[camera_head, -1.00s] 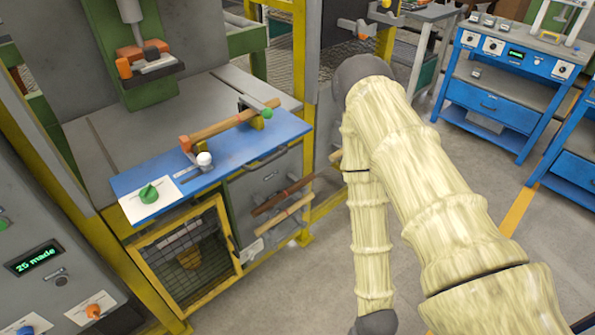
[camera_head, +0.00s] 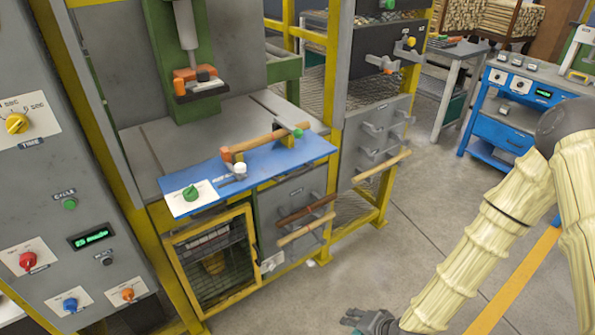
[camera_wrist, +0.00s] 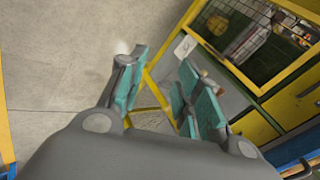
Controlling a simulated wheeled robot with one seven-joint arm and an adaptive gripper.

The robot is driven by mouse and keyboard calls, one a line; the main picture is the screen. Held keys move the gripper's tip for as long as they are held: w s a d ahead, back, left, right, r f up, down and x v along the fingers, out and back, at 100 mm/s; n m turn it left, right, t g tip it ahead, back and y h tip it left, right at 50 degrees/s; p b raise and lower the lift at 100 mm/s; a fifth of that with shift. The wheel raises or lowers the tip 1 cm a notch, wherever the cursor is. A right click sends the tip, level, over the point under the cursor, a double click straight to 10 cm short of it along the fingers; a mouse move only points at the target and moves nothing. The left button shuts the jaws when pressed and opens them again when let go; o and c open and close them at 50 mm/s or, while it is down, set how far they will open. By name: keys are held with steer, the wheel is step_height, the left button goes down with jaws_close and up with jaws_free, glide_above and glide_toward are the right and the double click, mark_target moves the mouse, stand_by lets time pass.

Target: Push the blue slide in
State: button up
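A flat blue plate (camera_head: 285,162) lies along the front of the machine's grey table in the head view. It looks like the blue slide, but no other blue sliding part shows clearly enough to compare. A wooden bar (camera_head: 262,141) with an orange end and a green knob lies along it. A white knob (camera_head: 240,169) stands near its left part. My gripper (camera_head: 368,320) is low over the floor, to the right of and below the plate, well apart from it. In the wrist view my gripper (camera_wrist: 162,65) has its teal-padded fingers apart, with nothing between them.
A grey control panel (camera_head: 75,200) with coloured knobs stands at left. A blue workbench (camera_head: 490,125) is at back right. The grey floor in front is clear.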

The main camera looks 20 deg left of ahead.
steer(key=w+a+r+m+t+y+p, duration=0.1)
steer(key=w+a+r+m+t+y, duration=0.15)
steer(key=w+a+r, duration=0.85)
steer(key=t+y+p, duration=0.2)
steer(key=y, duration=0.2)
glide_toward(294, 175)
steer(key=shift+m, duration=0.45)
steer(key=p+x, duration=0.2)
steer(key=x, duration=0.8)
steer(key=shift+w+f+p, duration=0.25)
steer(key=shift+w+p, duration=0.05)
steer(key=shift+w, duration=0.05)
jaws_close()
